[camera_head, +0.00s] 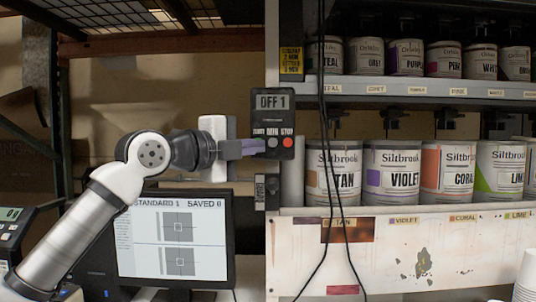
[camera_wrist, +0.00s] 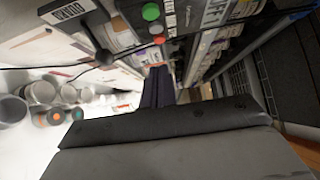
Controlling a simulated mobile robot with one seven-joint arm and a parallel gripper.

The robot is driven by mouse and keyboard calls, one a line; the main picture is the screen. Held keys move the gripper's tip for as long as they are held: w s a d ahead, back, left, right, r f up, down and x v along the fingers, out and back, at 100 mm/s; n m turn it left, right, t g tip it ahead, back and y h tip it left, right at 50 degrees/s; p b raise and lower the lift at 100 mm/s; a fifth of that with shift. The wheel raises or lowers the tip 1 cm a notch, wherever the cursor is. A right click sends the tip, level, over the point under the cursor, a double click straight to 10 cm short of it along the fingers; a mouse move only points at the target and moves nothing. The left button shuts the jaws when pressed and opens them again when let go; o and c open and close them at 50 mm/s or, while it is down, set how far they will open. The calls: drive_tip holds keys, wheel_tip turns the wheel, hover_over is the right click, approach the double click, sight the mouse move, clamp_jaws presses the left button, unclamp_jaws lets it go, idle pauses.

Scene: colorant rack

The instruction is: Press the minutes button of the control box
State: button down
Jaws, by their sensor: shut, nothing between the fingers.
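The dark control box (camera_head: 272,120) hangs on the shelf post, with a display reading "OFF 1". Its middle button (camera_head: 272,143), pale grey under a label that seems to read MIN, sits left of the red STOP button (camera_head: 288,143). My gripper (camera_head: 262,147) is shut and empty, its fingertips at the box's lower left, covering the left button. In the wrist view the green button (camera_wrist: 151,11), the middle button (camera_wrist: 155,27) and the red button (camera_wrist: 159,40) show beyond my fingertips (camera_wrist: 157,70). I cannot tell whether the fingertips touch the box.
Black cables (camera_head: 323,120) hang just right of the box. Paint cans such as the violet one (camera_head: 392,170) line the shelves at right. A monitor (camera_head: 178,235) reading "STANDARD 1 SAVED 0" stands below my arm. A smaller box (camera_head: 266,190) is on the post below.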

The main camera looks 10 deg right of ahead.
drive_tip(key=b+v, duration=0.1)
drive_tip(key=v, duration=0.5)
drive_tip(key=shift+w+a+f+b, duration=0.2)
drive_tip(key=shift+w+a+b, duration=0.05)
drive_tip(key=shift+a+b, duration=0.1)
drive_tip(key=shift+d, duration=0.1)
idle(6.1)
